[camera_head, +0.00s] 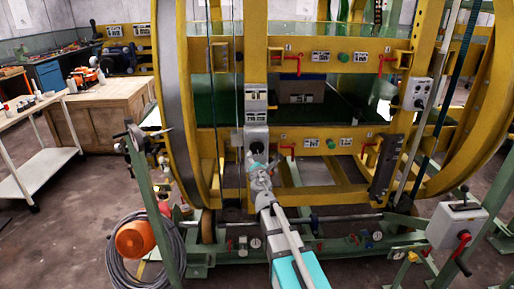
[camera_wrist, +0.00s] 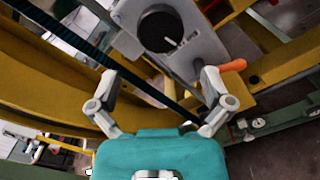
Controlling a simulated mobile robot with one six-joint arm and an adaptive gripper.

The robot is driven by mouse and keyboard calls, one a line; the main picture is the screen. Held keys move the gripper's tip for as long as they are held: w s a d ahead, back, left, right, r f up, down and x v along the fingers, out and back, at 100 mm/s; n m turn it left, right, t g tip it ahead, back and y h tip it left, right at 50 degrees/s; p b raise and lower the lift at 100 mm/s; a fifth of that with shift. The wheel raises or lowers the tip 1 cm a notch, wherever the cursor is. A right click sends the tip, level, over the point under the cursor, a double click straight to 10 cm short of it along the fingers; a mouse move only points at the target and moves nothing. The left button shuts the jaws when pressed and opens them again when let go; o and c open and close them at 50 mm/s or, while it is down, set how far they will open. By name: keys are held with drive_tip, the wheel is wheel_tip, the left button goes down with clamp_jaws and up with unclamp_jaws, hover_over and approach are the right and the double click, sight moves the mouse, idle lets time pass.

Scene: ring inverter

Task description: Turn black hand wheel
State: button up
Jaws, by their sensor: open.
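The black hand wheel (camera_wrist: 160,29) is a round black disc with a small pale pointer or handle. It sits on a grey plate (camera_wrist: 204,48) in the upper middle of the wrist view. In the head view the black wheel (camera_head: 257,147) shows on a grey box on the yellow frame, just above my gripper. My gripper (camera_wrist: 160,80) is open, with its two grey fingers spread wide. The wheel lies ahead of the fingers, between their lines, and is not between the fingertips. No contact shows. In the head view my gripper (camera_head: 259,172) is partly hidden by my arm.
An orange-red handle (camera_wrist: 232,66) sticks out right of the grey plate, near the right finger. Yellow frame beams (camera_head: 344,195) surround the spot. A control box (camera_head: 458,224) stands at right.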

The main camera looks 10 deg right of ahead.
sight(257, 148)
drive_tip(key=w, duration=0.6)
drive_tip(key=w+d, duration=0.1)
drive_tip(key=w, duration=0.3)
drive_tip(key=shift+c, duration=0.3)
drive_tip(key=c, duration=0.8)
drive_tip(key=shift+d+m, duration=0.1)
drive_tip(key=shift+m, duration=0.3)
drive_tip(key=m, duration=1)
drive_tip(key=shift+m, duration=0.3)
